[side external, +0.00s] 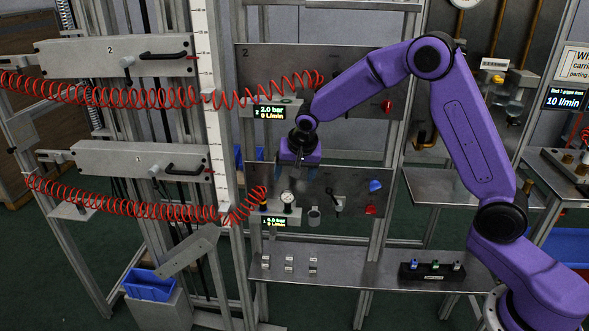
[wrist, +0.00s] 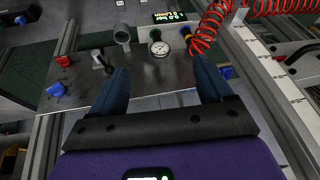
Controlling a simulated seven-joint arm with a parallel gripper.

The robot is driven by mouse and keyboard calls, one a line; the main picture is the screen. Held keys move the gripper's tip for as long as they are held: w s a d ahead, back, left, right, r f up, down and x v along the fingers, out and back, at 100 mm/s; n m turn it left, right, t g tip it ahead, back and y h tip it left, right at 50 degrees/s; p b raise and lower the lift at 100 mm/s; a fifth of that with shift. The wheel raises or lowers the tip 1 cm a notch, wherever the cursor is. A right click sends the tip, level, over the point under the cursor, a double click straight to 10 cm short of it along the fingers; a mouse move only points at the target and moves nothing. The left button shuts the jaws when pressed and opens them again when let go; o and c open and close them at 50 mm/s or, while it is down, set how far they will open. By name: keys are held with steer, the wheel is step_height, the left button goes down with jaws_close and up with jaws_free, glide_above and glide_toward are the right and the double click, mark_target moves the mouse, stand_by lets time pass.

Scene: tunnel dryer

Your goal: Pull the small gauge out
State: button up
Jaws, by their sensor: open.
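The small gauge (side external: 287,197), with a round white dial, sits on the lower panel's plate, just above a lit display. It also shows in the wrist view (wrist: 159,48), upper middle, framed between my fingertips and beyond them. My gripper (side external: 296,174) hangs a little above the gauge in the side view. It also shows in the wrist view (wrist: 160,68) with its two blue fingers spread apart and nothing between them. It appears apart from the gauge; the exact gap is hard to tell.
A grey cup-shaped fitting (wrist: 123,36) and black lever (wrist: 102,62) stand left of the gauge in the wrist view. A red coiled hose (wrist: 207,30) lies close on its right. Red (side external: 371,210) and blue (side external: 375,186) knobs sit farther along the panel. A shelf (side external: 345,270) lies below.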

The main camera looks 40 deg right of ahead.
mark_target(287, 199)
steer(key=w+d+f, duration=0.1)
steer(key=w+f, duration=0.2)
steer(key=f, duration=0.2)
steer(key=w+d+f+m, duration=0.1)
steer(key=w+d+f, duration=0.1)
steer(key=w+f, duration=0.2)
steer(key=w+d+f+m, duration=0.1)
steer(key=w+d+f, duration=0.1)
steer(key=f, duration=0.6)
steer(key=shift+w+d+f+h, duration=0.2)
steer(key=shift+w+h, duration=0.1)
steer(key=shift+w, duration=0.45)
steer(key=c, duration=1.2)
